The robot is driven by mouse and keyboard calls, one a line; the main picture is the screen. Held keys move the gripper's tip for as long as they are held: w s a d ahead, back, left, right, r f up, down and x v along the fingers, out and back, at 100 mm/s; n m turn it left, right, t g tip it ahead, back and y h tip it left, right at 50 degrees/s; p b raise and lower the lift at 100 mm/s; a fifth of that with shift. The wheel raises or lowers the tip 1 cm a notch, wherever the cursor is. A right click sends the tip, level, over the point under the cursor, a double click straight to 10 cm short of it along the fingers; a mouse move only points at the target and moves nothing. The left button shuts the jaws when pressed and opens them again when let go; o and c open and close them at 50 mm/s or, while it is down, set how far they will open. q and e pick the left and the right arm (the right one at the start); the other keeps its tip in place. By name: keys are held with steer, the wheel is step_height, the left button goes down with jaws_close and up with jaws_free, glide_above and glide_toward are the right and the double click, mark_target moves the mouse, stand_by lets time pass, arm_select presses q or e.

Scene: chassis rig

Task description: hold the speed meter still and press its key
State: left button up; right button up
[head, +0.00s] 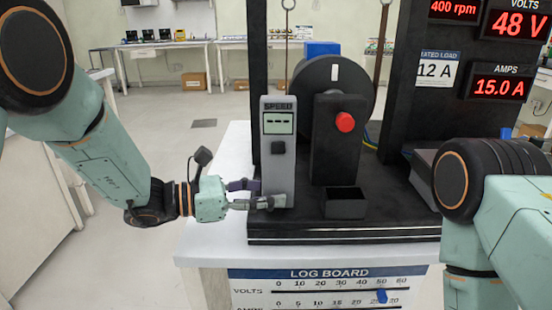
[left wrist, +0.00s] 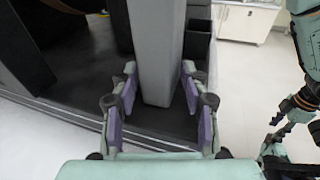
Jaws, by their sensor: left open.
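The speed meter (head: 278,175) is a tall grey upright block on the black rig base, with a "SPEED" label. Its small screen (head: 278,122) shows dashes. My left gripper (head: 266,194) is at the meter's lower part, with one finger across the front. In the left wrist view the open fingers (left wrist: 159,78) stand on either side of the meter (left wrist: 158,45), with gaps visible. In that view part of my right arm shows at the right edge, its gripper (left wrist: 275,148) small and unclear.
A black post with a red button (head: 345,122) stands right of the meter, before a dark round wheel (head: 332,75). A small open black box (head: 345,203) sits at the base front. Panels at upper right read 400 rpm, 48 V and 15.0 A. The white table (head: 215,225) is clear at left.

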arm_select(q)
steer(key=shift+d, duration=0.4)
steer(key=shift+w, duration=0.1)
steer(key=shift+c, duration=0.5)
steer(key=c, duration=0.6)
arm_select(e)
jaws_close()
arm_select(q)
steer(key=shift+f, duration=0.1)
stand_by(0.6)
